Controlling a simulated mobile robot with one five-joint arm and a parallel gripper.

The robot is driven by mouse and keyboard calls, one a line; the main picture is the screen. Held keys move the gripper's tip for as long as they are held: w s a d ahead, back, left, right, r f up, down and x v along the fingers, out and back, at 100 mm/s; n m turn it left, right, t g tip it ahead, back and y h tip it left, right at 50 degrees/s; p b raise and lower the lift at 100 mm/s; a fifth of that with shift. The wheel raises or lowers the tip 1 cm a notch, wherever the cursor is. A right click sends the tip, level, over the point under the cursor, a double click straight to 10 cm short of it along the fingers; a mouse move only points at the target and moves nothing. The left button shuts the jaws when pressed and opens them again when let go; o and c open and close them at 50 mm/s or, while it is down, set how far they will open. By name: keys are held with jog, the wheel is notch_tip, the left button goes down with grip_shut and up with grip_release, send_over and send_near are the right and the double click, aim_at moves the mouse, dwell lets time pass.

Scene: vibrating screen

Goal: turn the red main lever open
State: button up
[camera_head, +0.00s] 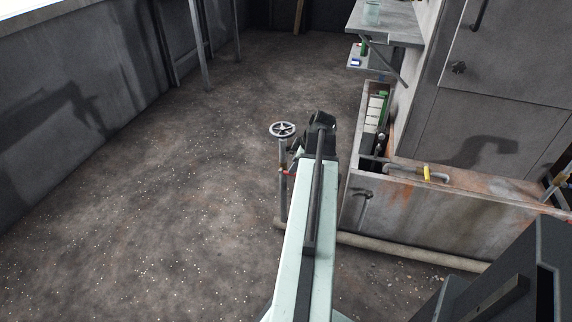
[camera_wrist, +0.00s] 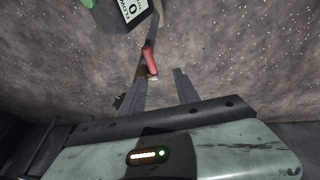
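The red lever (camera_wrist: 150,60) shows in the wrist view as a short red handle with a pale end. It lies just beyond and partly between my fingertips, nearer the left one. Contact cannot be told. In the head view a small bit of red on the lever (camera_head: 288,173) shows on the upright pipe (camera_head: 283,200), left of my arm. My gripper (camera_wrist: 160,72) is open, its two dark fingers apart with nothing held between them. In the head view my arm hides most of the gripper.
A round handwheel (camera_head: 282,130) tops the pipe. A rusty metal trough (camera_head: 430,205) stands to the right, with a floor pipe (camera_head: 400,252) along its base. A black-and-white sign (camera_wrist: 132,9) is at the top of the wrist view. The floor at left is open.

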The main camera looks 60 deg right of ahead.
aim_at(295, 174)
jog(key=f+b, duration=0.2)
jog(key=w+d+f+b, duration=0.1)
jog(key=f+b, duration=0.1)
jog(key=b, duration=0.1)
jog(key=d+f+b, duration=0.1)
jog(key=f+b, duration=0.1)
jog(key=f, duration=0.1)
jog(key=shift+w+d, duration=0.2)
jog(key=shift+w, duration=0.15)
jog(key=shift+r, duration=0.1)
grip_shut()
dwell(1.1)
